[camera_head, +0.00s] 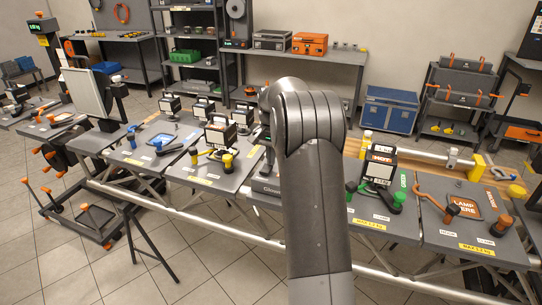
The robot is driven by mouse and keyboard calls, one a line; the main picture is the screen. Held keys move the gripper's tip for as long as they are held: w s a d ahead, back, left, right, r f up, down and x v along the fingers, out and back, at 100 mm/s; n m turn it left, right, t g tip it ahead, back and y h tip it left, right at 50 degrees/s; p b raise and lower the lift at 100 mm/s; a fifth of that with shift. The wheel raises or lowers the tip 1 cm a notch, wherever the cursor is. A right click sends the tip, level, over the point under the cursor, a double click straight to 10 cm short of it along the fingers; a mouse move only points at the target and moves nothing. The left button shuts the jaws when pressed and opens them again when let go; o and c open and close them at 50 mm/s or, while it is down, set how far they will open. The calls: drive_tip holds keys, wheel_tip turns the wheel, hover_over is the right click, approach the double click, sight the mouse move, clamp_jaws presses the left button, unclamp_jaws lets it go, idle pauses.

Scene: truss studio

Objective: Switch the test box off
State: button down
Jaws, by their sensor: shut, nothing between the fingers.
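I cannot tell for certain which thing is the test box. Several small black boxes with white fronts and top handles stand on the grey work panels, one at the middle (220,132) and one at the back left (170,105). My arm rises through the middle of the view and hides part of the benches. My gripper is not visible.
Clamps and coloured knobs lie on the panels, with an orange-marked panel (466,205) at the right. A long front rail (240,237) edges the benches. A black tripod leg (152,245) stands on the tiled floor. A blue case (388,110) sits behind. Open floor shows at the lower left.

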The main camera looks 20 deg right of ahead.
drive_tip(key=shift+d+f, duration=0.1)
drive_tip(key=shift+f, duration=0.2)
drive_tip(key=shift+s+a+r, duration=0.4)
drive_tip(key=shift+s+a, duration=0.05)
drive_tip(key=shift+a, duration=0.05)
idle(0.4)
wheel_tip(320, 180, up, 14)
drive_tip(key=w+d, duration=0.2)
drive_tip(key=shift+f, duration=0.15)
idle(0.5)
